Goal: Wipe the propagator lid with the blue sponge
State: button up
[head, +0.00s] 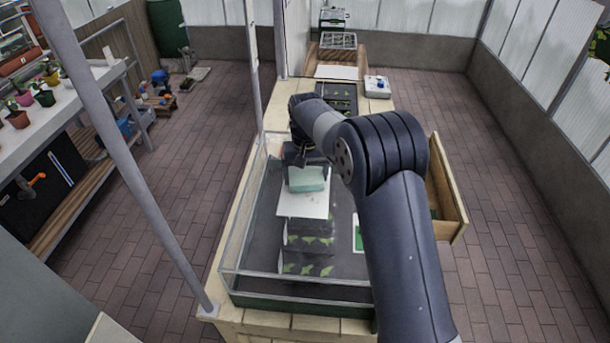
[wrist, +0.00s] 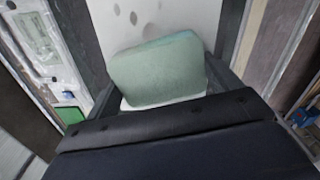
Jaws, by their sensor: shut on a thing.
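The blue-green sponge (head: 307,179) is held between the fingers of my gripper (head: 305,162), which is shut on it. In the wrist view the sponge (wrist: 160,72) fills the middle between the dark fingertips. A pale, flat panel (head: 303,205) lies beneath the sponge; it may be the propagator lid. In the wrist view this panel (wrist: 165,18) shows several grey spots beyond the sponge. I cannot tell whether the sponge touches it. A clear-walled box with a dark green base (head: 290,303) surrounds the panel.
Dark trays with green seedlings (head: 306,268) sit at the near end of the box. A green-and-white card (head: 358,236) lies right of the panel. An open wooden drawer (head: 450,190) juts out to the right. A metal post (head: 130,160) stands left.

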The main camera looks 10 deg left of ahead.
aim_at(303, 205)
jog(key=shift+w+a+f, duration=0.1)
jog(key=shift+w, duration=2)
jog(key=shift+s+b, duration=0.65)
jog(key=shift+s, duration=0.05)
jog(key=shift+s+f+b, duration=0.1)
jog(key=shift+s+b, duration=0.95)
jog(key=shift+s, duration=0.75)
jog(key=shift+s+d+r+b, duration=0.15)
jog(key=shift+s+b, duration=0.55)
jog(key=shift+s, duration=1.1)
jog(key=shift+s+d+r+b, duration=0.15)
jog(key=shift+s+b, duration=0.5)
jog(key=shift+s, duration=1.1)
jog(key=shift+r+p, duration=2.45)
jog(key=shift+r, duration=0.55)
